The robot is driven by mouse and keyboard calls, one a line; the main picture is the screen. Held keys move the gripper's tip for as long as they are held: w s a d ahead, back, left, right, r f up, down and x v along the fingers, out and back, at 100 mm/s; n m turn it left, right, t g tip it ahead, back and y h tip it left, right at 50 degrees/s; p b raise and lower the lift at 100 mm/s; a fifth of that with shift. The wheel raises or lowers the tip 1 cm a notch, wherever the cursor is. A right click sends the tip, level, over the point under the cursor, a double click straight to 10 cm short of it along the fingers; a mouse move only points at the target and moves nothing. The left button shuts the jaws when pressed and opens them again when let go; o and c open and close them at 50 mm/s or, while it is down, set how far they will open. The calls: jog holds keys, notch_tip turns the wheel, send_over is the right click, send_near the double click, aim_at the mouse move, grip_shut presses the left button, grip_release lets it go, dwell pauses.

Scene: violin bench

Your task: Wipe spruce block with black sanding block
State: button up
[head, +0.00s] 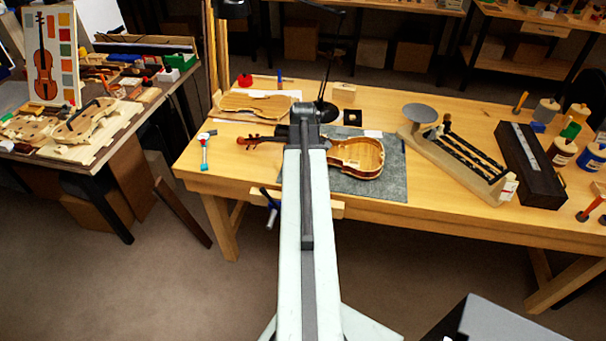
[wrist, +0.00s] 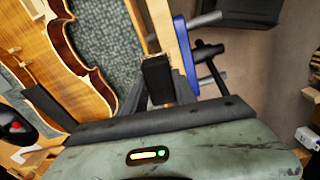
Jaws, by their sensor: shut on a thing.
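My gripper (wrist: 160,88) is shut on the black sanding block (wrist: 157,80), which shows between its dark fingers in the wrist view. A pale wooden strip (wrist: 172,42) lies just beyond the sanding block, against a blue clamp (wrist: 184,55) at the bench edge. It looks like the spruce block, but I cannot be sure. I cannot tell whether the sanding block touches it. In the head view pale wood (head: 336,205) shows at the bench's front edge beside my arm. My arm hides the sanding block and fingers there.
A violin body (head: 357,157) lies on a grey mat (head: 390,185), close left of my gripper in the wrist view (wrist: 75,70). A small hammer (head: 205,150) lies at the bench's left.

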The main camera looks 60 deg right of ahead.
jog(key=shift+r+p, duration=0.5)
jog(key=shift+r, duration=0.45)
notch_tip(320, 180, up, 3)
jog(key=p, duration=0.3)
jog(key=shift+r, duration=0.15)
